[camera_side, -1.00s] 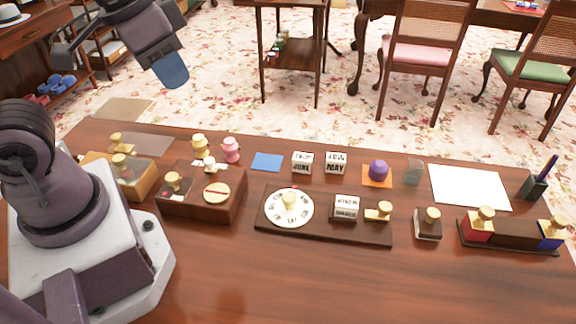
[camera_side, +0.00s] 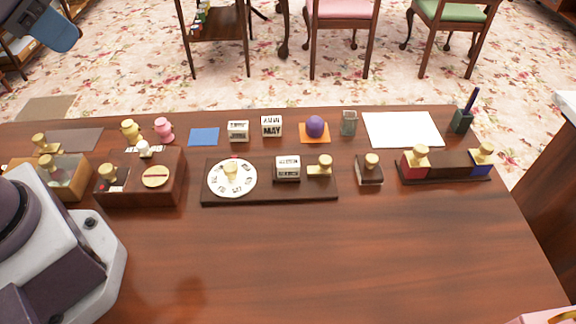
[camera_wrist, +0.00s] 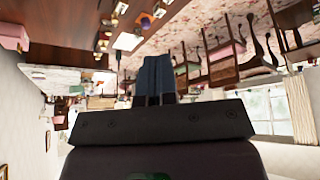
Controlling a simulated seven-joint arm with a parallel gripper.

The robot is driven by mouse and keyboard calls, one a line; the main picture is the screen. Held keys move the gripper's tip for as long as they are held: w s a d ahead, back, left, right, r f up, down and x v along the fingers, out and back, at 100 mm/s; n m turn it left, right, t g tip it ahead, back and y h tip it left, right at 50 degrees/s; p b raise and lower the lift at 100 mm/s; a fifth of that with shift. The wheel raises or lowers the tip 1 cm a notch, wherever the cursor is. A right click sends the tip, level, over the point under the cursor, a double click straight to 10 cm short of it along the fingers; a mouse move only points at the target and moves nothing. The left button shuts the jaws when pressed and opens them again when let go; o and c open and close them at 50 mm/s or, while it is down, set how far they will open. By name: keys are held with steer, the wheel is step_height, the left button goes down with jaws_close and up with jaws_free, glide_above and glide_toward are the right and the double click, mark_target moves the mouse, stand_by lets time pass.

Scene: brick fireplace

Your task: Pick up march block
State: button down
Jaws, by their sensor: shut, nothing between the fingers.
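In the side view, three white lettered blocks are in sight. One (camera_side: 287,168) sits on the dark board beside a round white dial; its lettering is too small to read. A block reading MAY (camera_side: 271,126) stands at the back of the table. Another block (camera_side: 238,131) stands just left of it, its word unclear now. I cannot tell which block bears March. My gripper (camera_side: 54,34) is at the top left, high and well away from the blocks. Its blue fingers (camera_wrist: 155,78) are together and empty in the wrist view.
The dark board (camera_side: 218,197) also carries a gold knob. A wooden box (camera_side: 139,189) with knobs is left of it. A purple ball (camera_side: 315,126) on an orange square and a white sheet (camera_side: 402,129) are at the back. The table's front is clear.

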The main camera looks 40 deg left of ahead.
steer(key=shift+c, duration=2)
jaws_free()
